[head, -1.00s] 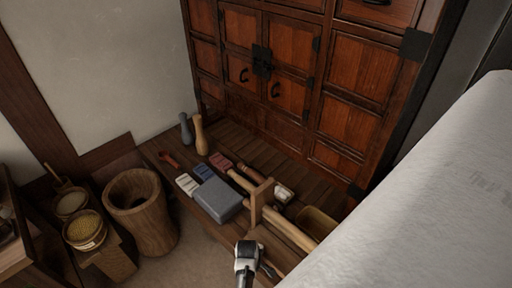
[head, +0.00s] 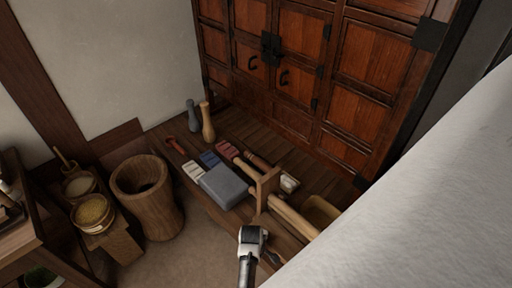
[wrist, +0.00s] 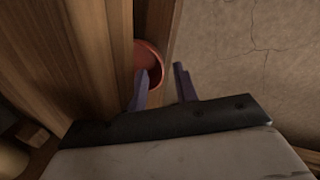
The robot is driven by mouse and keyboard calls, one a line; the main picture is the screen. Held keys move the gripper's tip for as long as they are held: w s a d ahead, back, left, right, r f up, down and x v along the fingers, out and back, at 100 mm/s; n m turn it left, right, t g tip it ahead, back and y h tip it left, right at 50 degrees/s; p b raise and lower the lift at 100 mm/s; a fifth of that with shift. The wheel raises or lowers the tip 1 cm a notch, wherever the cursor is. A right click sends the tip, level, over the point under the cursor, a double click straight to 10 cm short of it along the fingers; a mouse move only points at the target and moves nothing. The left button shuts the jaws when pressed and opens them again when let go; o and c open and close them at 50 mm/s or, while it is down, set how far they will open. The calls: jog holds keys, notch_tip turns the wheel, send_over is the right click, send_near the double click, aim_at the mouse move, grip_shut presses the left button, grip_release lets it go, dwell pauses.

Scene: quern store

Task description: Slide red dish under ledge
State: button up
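The red dish (wrist: 151,62) shows in the wrist view at upper centre, a round rimmed dish on a wooden surface. Its left part is cut off by a wooden board (wrist: 95,50), and I cannot tell whether that board is the ledge. My gripper (wrist: 163,86) is open, its two purple-grey fingers apart with nothing seen held between them. The left finger overlaps the dish's lower rim in the picture; I cannot tell whether they touch. In the head view my arm's white and black end shows low at centre, its fingers hidden. I cannot make out the dish there.
A low plank platform holds a grey block (head: 224,186), a wooden mallet-like frame (head: 266,190), brushes and two vases (head: 207,122). A wooden cabinet (head: 300,75) stands behind. A hollow wooden mortar (head: 148,200) stands left. Bare floor (head: 190,255) lies between. A large pale surface (head: 420,210) blocks the right.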

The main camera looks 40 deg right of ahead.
jog(key=v, duration=1.1)
jog(key=shift+r, duration=0.2)
